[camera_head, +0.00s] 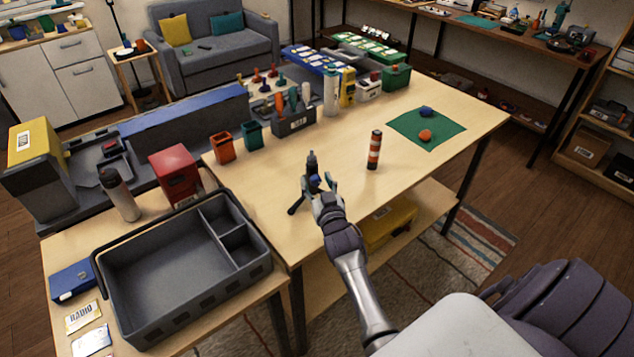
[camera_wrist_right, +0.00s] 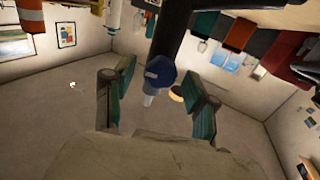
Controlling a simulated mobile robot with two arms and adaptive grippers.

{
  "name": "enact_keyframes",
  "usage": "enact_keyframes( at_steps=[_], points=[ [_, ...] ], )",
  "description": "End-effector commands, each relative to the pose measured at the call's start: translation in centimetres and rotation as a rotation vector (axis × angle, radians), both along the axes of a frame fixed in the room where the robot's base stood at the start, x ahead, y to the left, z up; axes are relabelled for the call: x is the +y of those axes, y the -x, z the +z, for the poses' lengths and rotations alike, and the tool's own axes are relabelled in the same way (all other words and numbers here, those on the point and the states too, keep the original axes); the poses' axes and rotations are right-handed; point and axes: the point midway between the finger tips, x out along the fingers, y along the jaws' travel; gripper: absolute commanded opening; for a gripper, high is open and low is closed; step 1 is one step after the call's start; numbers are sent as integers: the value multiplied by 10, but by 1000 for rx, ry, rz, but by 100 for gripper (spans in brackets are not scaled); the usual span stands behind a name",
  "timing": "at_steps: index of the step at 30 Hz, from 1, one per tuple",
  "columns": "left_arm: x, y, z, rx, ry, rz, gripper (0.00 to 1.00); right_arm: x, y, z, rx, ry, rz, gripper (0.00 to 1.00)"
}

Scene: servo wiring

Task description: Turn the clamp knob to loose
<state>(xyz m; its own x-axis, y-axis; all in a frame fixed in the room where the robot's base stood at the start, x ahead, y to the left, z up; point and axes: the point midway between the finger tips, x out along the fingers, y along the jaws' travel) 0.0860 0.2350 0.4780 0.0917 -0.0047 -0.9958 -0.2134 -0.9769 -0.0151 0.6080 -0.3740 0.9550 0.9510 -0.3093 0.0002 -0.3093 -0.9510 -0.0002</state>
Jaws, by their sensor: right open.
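A small black stand (camera_head: 312,160) with splayed feet stands upright near the front edge of the wooden table. In the right wrist view, its dark post (camera_wrist_right: 173,32) comes down from the top, and a blue clamp knob (camera_wrist_right: 159,72) with a pale tip sits on it. My right gripper (camera_head: 323,187) reaches the stand from the front. In the wrist view, its teal-padded fingers (camera_wrist_right: 157,97) are open on either side of the knob, with gaps visible. The knob is small and partly hidden by the gripper in the head view. My left gripper is not in view.
A grey crate (camera_head: 150,313) is at the front left. A green mat (camera_head: 440,141) with two small lumps lies at the right. Orange (camera_head: 222,148) and green cups stand behind. Bare tabletop surrounds the stand.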

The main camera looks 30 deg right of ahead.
Motion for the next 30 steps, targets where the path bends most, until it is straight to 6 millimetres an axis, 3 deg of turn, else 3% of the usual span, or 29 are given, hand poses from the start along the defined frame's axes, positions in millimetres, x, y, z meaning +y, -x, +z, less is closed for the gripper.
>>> enact_keyframes(
  at_steps=[2,12,22,30],
  points=[
    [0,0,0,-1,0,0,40,0,0,0,0,0,0,57],
    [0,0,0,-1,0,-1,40,0,0,0,0,1,0,0],
    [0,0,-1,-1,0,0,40,0,0,0,13,36,0,0],
    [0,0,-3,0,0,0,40,1,0,-1,63,192,0,0]
  ],
)
